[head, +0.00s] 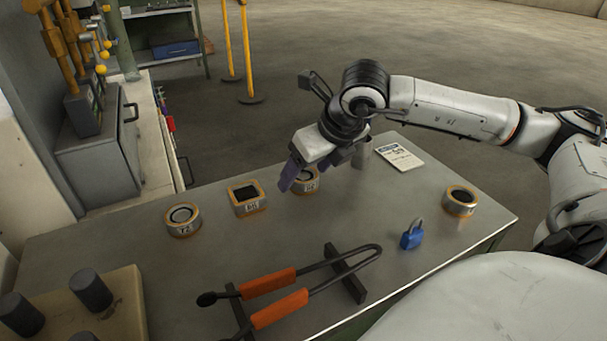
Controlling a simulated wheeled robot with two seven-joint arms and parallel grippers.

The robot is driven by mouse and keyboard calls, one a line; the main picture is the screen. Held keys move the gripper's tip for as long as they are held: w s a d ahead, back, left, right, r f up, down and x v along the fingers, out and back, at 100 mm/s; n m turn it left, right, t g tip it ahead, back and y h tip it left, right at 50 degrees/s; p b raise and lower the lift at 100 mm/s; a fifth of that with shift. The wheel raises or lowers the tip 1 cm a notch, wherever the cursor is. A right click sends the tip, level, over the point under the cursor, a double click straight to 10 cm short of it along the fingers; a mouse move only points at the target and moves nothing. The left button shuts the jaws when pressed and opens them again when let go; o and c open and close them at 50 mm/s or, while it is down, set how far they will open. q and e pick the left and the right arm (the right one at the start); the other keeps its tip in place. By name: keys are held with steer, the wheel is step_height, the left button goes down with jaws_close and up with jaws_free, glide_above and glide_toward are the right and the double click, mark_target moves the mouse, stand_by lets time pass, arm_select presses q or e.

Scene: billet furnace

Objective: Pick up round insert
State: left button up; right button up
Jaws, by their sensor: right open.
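Several tan-rimmed inserts stand on the metal table (400,290). A round insert (182,220) with a round opening is at the left. Beside it is an insert with a square opening (249,205). Another round insert (308,185) sits under my right gripper, which partly hides it. A further round insert (460,203) with a dark opening is near the right table edge. My right gripper (310,172) is open, pointing down over the partly hidden insert, with a dark finger at its left side. I cannot tell whether it touches the insert. My left gripper is not in view.
Tongs with orange grips (268,284) lie on dark rests at the front. A blue padlock (411,236), a white card (400,155) and a grey cylinder (362,152) are on the table. A tan block with dark pegs (125,300) is at front left.

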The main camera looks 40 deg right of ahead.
mark_target(306, 179)
steer(key=c, duration=1.6)
steer(key=shift+w, duration=0.15)
steer(key=shift+c, duration=0.6)
step_height(306, 179, up, 10)
steer(key=p, duration=0.2)
